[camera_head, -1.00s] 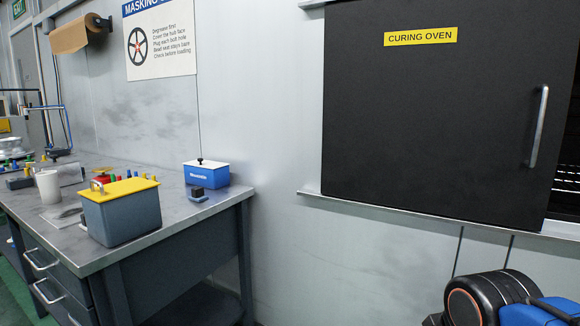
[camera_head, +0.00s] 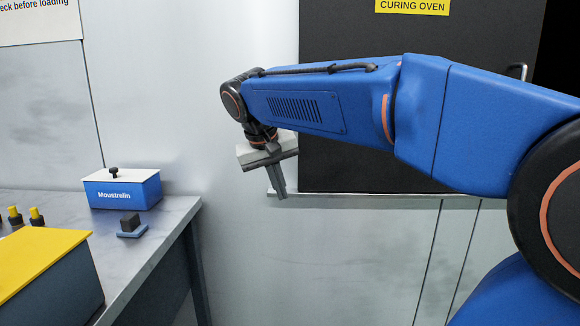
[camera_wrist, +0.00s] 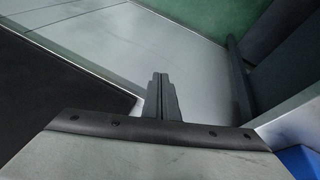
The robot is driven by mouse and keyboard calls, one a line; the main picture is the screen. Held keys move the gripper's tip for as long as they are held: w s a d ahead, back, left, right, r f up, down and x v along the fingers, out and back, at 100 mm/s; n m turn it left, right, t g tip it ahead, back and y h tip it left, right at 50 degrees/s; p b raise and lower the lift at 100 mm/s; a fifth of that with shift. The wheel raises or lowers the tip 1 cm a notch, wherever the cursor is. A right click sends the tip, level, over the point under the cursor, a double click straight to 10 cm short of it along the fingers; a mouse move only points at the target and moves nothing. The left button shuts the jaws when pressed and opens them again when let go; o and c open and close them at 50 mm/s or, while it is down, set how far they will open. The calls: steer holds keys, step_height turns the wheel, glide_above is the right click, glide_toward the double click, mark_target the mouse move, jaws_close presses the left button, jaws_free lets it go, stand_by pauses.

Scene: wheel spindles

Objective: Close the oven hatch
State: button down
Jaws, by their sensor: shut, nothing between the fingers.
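The oven hatch (camera_head: 400,165) is a black panel with a yellow "CURING OVEN" label (camera_head: 412,6) on the wall. Its upright metal handle (camera_head: 518,72) shows only at the top, near the right edge; my blue arm hides the rest. A dark opening (camera_head: 562,50) shows right of the hatch. My gripper (camera_head: 279,190) points down in front of the wall by the hatch's lower left corner. It is shut and empty. In the wrist view its fingers (camera_wrist: 161,95) lie together, with a dark panel, apparently the hatch, at left.
A metal rail (camera_head: 400,199) runs below the hatch. Wall lies between bench and hatch.

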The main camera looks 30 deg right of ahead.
mark_target(284, 165)
steer(key=w+r+m+g+h, duration=0.1)
steer(key=w+r+m+h, duration=0.1)
steer(key=w+r, duration=0.35)
steer(key=w+r+m+g+h, duration=0.1)
steer(key=w+r+m, duration=0.15)
steer(key=w, duration=0.65)
steer(key=shift+n, duration=0.25)
steer(key=x, duration=1)
steer(key=shift+s+d+r, duration=0.1)
steer(key=shift+d+r, duration=0.25)
steer(key=shift+d, duration=0.05)
steer(key=shift+s+d+r, duration=0.1)
steer(key=shift+s+d, duration=0.6)
steer(key=shift+d, duration=0.25)
steer(key=shift+s+d, duration=0.35)
steer(key=shift+d, duration=0.25)
steer(key=s+d, duration=1.1)
steer(key=d, duration=0.5)
steer(key=s+d, duration=1.1)
steer(key=d, duration=0.5)
steer(key=s+d, duration=1.1)
steer(key=d, duration=0.6)
steer(key=shift+s, duration=0.15)
steer(key=shift+s+d, duration=0.2)
steer(key=shift+d, duration=0.2)
steer(key=shift+r, duration=0.1)
